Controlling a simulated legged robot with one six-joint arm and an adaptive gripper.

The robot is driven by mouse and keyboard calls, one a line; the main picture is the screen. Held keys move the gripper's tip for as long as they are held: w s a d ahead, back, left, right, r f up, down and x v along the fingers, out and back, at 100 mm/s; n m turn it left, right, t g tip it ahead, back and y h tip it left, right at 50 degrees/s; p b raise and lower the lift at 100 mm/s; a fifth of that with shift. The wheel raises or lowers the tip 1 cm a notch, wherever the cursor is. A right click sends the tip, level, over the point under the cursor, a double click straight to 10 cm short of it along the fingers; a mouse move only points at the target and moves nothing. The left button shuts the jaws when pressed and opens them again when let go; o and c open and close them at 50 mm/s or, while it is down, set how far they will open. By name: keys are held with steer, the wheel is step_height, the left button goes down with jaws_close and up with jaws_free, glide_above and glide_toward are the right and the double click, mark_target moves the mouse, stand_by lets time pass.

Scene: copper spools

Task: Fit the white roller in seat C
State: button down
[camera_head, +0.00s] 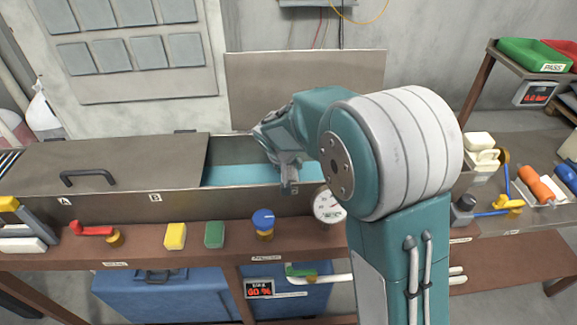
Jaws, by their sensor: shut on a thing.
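My gripper (290,184) hangs at the front wall of the long metal housing (110,215), at its uncovered section with a light-blue inside (235,176). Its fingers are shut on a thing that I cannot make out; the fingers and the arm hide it. I cannot identify the white roller with certainty. The letters A and B show on the housing's front, left of my gripper. I cannot clearly read a C, and seat C cannot be made out.
A brown lid (105,163) with a dark handle covers the housing's left part. A blue knob (263,222), a round gauge (327,205), and yellow (175,235) and green (214,234) blocks stand along the front ledge. An orange roller-like piece (536,189) lies at right. My arm hides the middle right.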

steer(key=shift+w+f, duration=0.15)
steer(key=shift+f, duration=0.05)
jaws_free()
steer(key=shift+d, duration=0.1)
steer(key=shift+r, duration=0.15)
steer(key=shift+r, duration=0.35)
steer(key=v, duration=1.1)
steer(key=shift+s+a, duration=0.25)
steer(key=shift+r, duration=0.15)
